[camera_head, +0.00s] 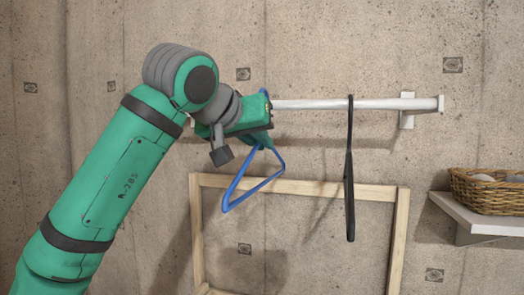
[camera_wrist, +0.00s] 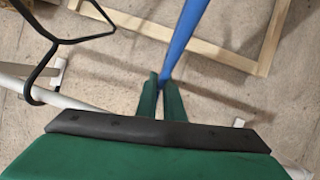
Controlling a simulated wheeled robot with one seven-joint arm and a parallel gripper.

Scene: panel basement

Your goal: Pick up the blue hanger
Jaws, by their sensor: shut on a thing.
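The blue hanger (camera_head: 232,191) is in the head view, below and beside my gripper, its triangular frame hanging tilted under the white rail (camera_head: 330,104). Its upper part is mostly hidden behind my gripper (camera_head: 262,140); a bit of blue shows above the gripper near the rail. In the wrist view, the blue hanger (camera_wrist: 184,35) runs down as a bar to my fingertips (camera_wrist: 163,84), which are closed on it. I cannot tell whether its hook still rests on the rail.
A black hanger (camera_head: 349,170) hangs on the rail to the right and also shows in the wrist view (camera_wrist: 45,70). A wooden frame (camera_head: 400,230) stands below against the concrete wall. A white shelf (camera_head: 470,218) with a wicker basket (camera_head: 480,193) is at the right.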

